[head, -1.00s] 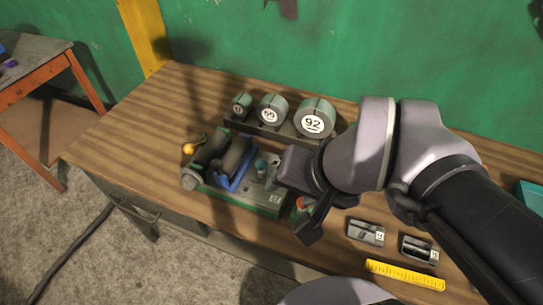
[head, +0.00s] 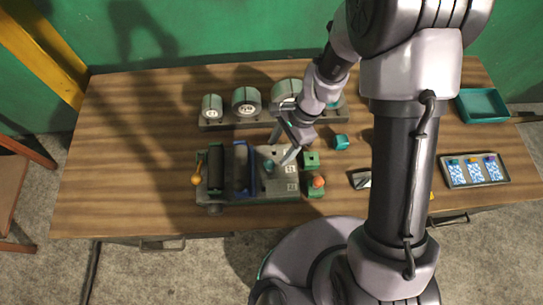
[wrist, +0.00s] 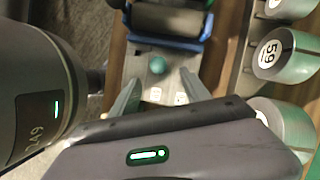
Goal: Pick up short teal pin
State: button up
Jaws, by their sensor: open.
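A short teal pin (head: 268,166) stands on the grey plate at the right end of the roller device (head: 220,197). In the wrist view the teal pin (wrist: 157,66) shows as a round top beyond the fingertips, between their lines. My gripper (head: 282,148) is above and just behind the plate in the head view, with its fingers pointing down toward the pin. In the wrist view my gripper (wrist: 157,92) is open, with nothing between the fingers. The gap in height between fingertips and pin is hard to tell.
Numbered green-grey rolls (head: 246,101) stand on a rack behind the device. A teal block (head: 341,142) and an orange knob (head: 318,181) are to the right. A teal tray (head: 482,104) and a card tray (head: 474,171) lie far right. The table's left side is clear.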

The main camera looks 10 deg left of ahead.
aim_at(270, 167)
jog(key=b+x, duration=0.2)
jog(key=x, duration=0.8)
jog(key=shift+d+f, duration=0.1)
jog(key=shift+d, duration=0.05)
grip_shut()
